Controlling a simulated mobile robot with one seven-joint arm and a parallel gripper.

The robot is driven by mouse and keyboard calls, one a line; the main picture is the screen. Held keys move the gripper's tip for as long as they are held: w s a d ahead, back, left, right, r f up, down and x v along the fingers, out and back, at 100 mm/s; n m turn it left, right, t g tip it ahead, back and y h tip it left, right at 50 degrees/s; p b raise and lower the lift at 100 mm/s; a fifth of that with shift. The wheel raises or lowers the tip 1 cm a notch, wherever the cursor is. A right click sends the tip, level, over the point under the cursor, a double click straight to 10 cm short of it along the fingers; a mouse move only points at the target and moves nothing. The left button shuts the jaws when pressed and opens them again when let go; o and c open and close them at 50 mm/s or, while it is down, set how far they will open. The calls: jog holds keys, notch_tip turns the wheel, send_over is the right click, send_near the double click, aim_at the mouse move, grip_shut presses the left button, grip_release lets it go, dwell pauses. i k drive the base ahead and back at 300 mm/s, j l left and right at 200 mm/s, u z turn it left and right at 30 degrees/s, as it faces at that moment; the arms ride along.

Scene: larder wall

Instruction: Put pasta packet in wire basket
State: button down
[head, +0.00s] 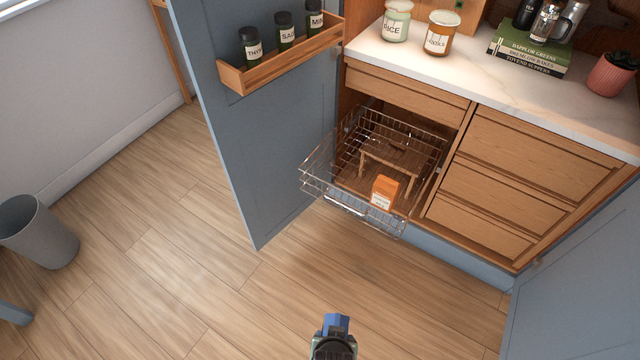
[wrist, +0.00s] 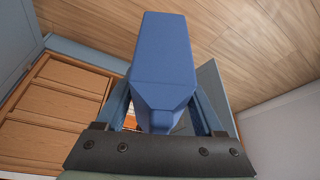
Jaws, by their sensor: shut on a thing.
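The pasta packet (wrist: 163,55) is a plain blue block, and I see no label on it. My gripper (wrist: 163,118) is shut on it, with a finger on each side in the wrist view. In the head view the blue packet (head: 337,323) shows at the bottom centre, held by my gripper (head: 334,340) above the floor. The wire basket (head: 318,185) is pulled out of the cabinet, ahead of my gripper and apart from it. An orange box (head: 384,191) stands in its front part, and a small wooden riser (head: 393,155) stands behind.
Blue doors stand open at left (head: 265,140) and right (head: 580,275) of the cabinet. A spice rack (head: 285,62) with jars hangs on the left door. Wooden drawers (head: 500,180) are right of the basket. A grey bin (head: 40,232) stands far left. The floor between is clear.

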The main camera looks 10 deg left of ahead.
aim_at(341, 183)
jog(key=i+l+u, duration=0.1)
jog(key=i+u, duration=0.15)
jog(key=i, duration=0.15)
jog(key=i+l+u, duration=0.2)
jog(key=i, duration=0.25)
jog(key=i+l+u, duration=0.25)
jog(key=i, duration=0.15)
jog(key=i+l, duration=0.3)
jog(key=i, duration=0.15)
